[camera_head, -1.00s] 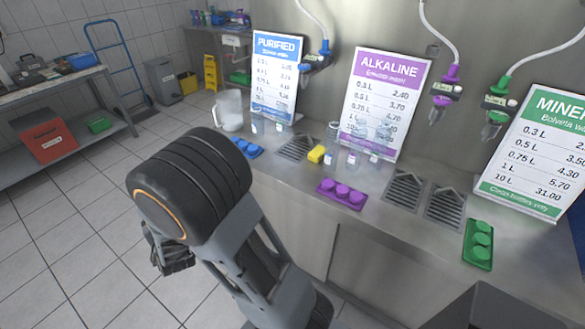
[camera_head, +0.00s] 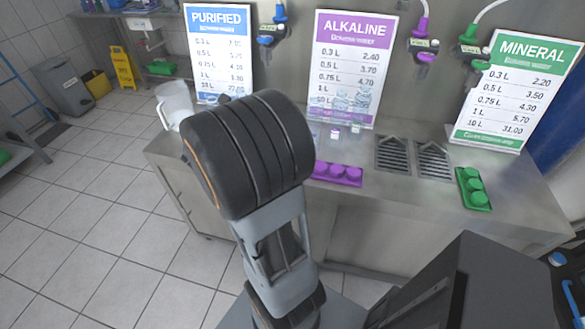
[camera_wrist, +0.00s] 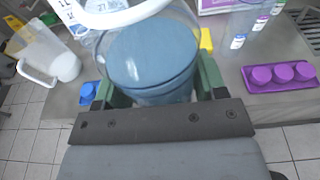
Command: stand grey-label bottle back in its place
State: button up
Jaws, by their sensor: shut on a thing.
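In the head view my arm hides the gripper and the held bottle. Small clear bottles stand on the counter beyond: one with a blue label (camera_wrist: 238,41), one with a purple label (camera_wrist: 259,23) and one with a green label (camera_wrist: 278,6). The place for the held bottle cannot be made out.
The steel counter (camera_head: 400,205) carries a purple cap tray (camera_head: 338,174), a green cap tray (camera_head: 474,188), drain grilles (camera_head: 413,157) and a white jug (camera_head: 174,103). Purified (camera_head: 218,50), Alkaline (camera_head: 352,60) and Mineral (camera_head: 520,90) signs stand behind. Tiled floor lies open at left.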

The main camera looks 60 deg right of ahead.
jog(key=s+d+r+m+g+b, duration=0.1)
jog(key=s+d+m+g, duration=0.45)
jog(key=s, duration=0.55)
jog(key=s+d+r+m+g+b, duration=0.1)
jog(key=s+d+m+g+b, duration=0.1)
jog(key=s+d+m+g, duration=0.45)
jog(key=w+d+f+n+p, duration=0.1)
jog(key=w+d+f+n, duration=0.1)
jog(key=w+f, duration=0.6)
jog(key=shift+w+d+f+n+y, duration=0.15)
jog(key=shift+d+f+n+y, duration=0.5)
jog(key=shift+f, duration=1.6)
jog(key=shift+d+m+h, duration=0.25)
